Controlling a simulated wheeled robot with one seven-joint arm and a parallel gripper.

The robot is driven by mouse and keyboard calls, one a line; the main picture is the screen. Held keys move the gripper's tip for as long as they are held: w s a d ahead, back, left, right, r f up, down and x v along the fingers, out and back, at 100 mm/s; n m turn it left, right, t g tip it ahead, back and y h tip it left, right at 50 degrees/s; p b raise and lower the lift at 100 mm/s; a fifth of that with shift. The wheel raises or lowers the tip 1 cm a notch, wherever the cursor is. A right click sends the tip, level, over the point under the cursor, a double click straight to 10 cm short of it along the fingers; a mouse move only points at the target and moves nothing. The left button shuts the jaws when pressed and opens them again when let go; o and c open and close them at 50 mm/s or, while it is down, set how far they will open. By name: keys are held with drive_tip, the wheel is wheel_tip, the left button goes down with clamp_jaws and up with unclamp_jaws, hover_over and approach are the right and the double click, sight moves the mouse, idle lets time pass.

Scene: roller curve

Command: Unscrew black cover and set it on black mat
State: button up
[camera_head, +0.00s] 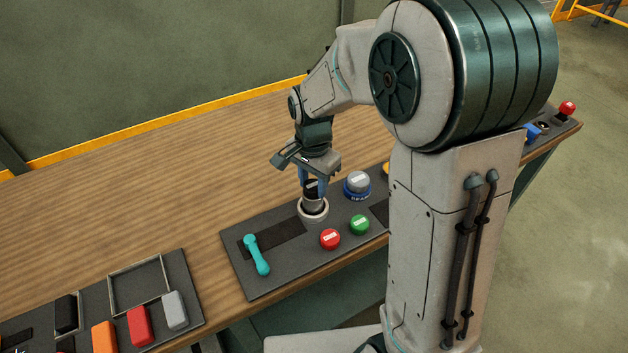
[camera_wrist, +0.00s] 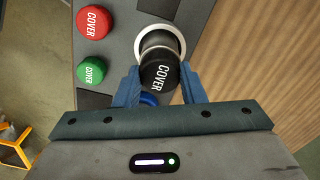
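The black cover (camera_wrist: 160,74) is a round dark cap with white lettering. It sits over a dark grey stem inside a white ring (camera_head: 313,211). My gripper (camera_head: 313,186) points down over it, and its blue fingers (camera_wrist: 159,72) lie against both sides of the cap with no clear gap. The cap shows only partly between the fingers in the head view (camera_head: 311,188). Black mat-like patches lie on the grey panel, one left of the ring (camera_head: 285,233) and one to its right (camera_head: 379,214). I cannot tell which is the black mat.
A teal handle (camera_head: 256,255) lies across the left patch's end. A red cover (camera_head: 330,239), a green cover (camera_head: 359,224) and a blue-based cover (camera_head: 357,185) stand near the ring. Another panel with blocks (camera_head: 140,326) is at lower left. Bare wooden table (camera_head: 130,180) lies behind.

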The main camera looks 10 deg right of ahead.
drive_tip(key=shift+c, duration=1.4)
drive_tip(key=n, duration=0.7)
drive_tip(key=shift+n, duration=0.3)
drive_tip(key=n, duration=0.4)
drive_tip(key=n+p, duration=0.1)
drive_tip(key=n, duration=0.2)
